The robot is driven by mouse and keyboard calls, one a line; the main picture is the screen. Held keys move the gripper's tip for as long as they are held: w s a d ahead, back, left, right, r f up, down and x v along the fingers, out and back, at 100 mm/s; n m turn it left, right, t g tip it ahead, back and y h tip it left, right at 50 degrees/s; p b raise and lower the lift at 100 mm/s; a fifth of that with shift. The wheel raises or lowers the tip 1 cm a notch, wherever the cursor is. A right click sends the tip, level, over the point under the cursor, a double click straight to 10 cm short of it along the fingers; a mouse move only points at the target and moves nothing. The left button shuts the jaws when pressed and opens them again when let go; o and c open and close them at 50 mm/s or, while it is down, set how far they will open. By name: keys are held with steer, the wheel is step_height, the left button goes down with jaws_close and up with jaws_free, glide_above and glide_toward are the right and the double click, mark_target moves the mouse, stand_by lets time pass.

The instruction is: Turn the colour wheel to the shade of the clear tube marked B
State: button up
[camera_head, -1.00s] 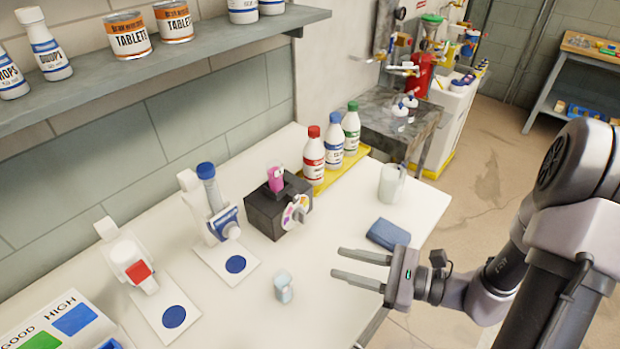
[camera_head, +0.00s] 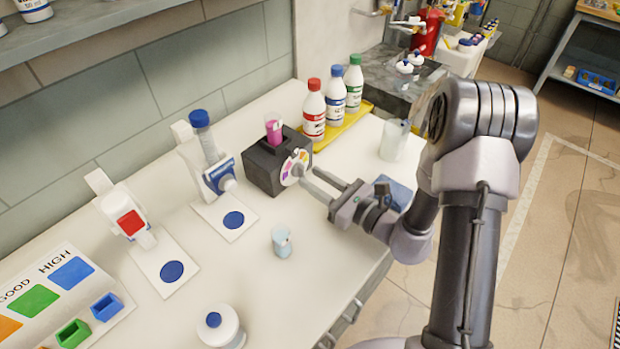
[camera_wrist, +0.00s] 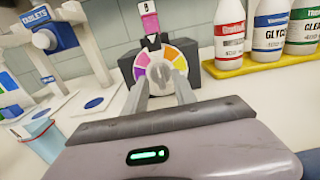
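The colour wheel (camera_head: 294,166) is on the front of a dark grey box (camera_head: 268,172). In the wrist view the wheel (camera_wrist: 151,62) shows orange, yellow, purple and pale sectors around a grey centre knob. A tube of pink liquid (camera_head: 273,130) stands upright in the top of the box; it also shows in the wrist view (camera_wrist: 149,20). Contact cannot be told.
Red-, blue- and green-capped bottles (camera_head: 335,98) stand on a yellow tray behind the box. A small cup (camera_head: 282,241), a beaker (camera_head: 394,140) and a blue block (camera_head: 396,192) are nearby on the white bench.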

steer(key=shift+x, duration=0.9)
jaws_close()
steer(key=m+p, duration=0.3)
steer(key=m, duration=0.1)
steer(key=shift+d+r+p, duration=0.1)
steer(key=shift+r+p, duration=0.05)
steer(key=shift+p, duration=0.15)
steer(key=shift+m+p, duration=1.15)
steer(key=shift+m, duration=0.65)
steer(key=shift+f, duration=0.2)
